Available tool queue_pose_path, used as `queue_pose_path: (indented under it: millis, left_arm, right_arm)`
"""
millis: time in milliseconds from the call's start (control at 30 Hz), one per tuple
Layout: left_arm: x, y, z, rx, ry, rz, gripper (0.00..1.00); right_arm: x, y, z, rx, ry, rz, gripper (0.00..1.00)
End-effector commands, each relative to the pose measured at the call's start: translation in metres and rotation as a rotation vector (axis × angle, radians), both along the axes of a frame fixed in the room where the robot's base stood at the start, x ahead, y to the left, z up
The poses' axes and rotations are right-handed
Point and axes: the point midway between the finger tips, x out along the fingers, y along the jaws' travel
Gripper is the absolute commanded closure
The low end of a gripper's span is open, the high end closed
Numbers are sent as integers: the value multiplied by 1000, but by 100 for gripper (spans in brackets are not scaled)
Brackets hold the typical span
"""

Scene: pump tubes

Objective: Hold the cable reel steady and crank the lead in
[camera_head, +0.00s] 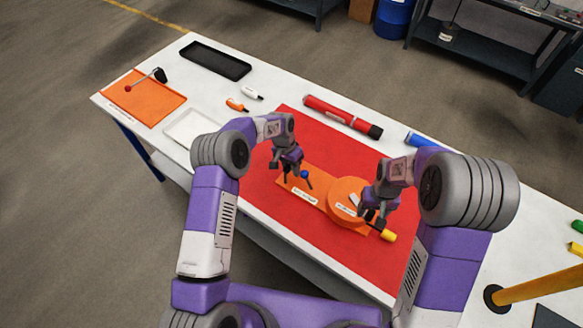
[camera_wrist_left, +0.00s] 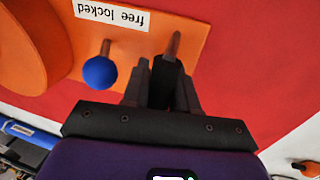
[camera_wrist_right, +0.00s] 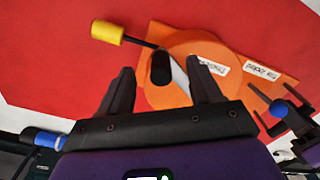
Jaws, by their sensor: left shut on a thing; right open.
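The orange cable reel (camera_head: 347,200) sits on an orange base plate (camera_head: 322,199) on the red mat. A blue ball knob (camera_wrist_left: 99,72) on a thin stem stands beside the "free locked" label (camera_wrist_left: 112,14). My left gripper (camera_wrist_left: 164,66) is shut on a thin brownish post (camera_wrist_left: 174,45) at the plate's end, beside the knob. The crank has a black arm and a yellow handle (camera_wrist_right: 107,32), pointing away from the reel. My right gripper (camera_wrist_right: 163,82) is open above the reel; the crank's black hub (camera_wrist_right: 161,68) appears between its fingers. Contact cannot be told.
A red tube (camera_head: 343,115) with a black end lies behind the reel. A black tray (camera_head: 208,61), white tray (camera_head: 190,128) and orange mat (camera_head: 143,97) are at the left. A blue-ended tube (camera_head: 421,139) lies behind my right arm. Red mat around the reel is mostly clear.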

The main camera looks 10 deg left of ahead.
Motion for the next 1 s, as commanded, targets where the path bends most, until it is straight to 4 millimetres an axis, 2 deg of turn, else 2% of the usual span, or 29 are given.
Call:
queue_pose_path:
  millis: [100,300,667,1000]
  left_arm:
    - [-1,2,-2,3,5,-2,100]
    - [-1,2,-2,3,5,-2,100]
    - [-2,2,-2,4,6,-2,100]
    - [-2,2,-3,4,6,-2,100]
  right_arm:
    - [-1,0,-15,0,3,-1,36]
    - [0,0,-28,1,1,-1,36]
    - [0,0,-31,1,0,-1,38]
    - [0,-1,-30,0,0,-3,90]
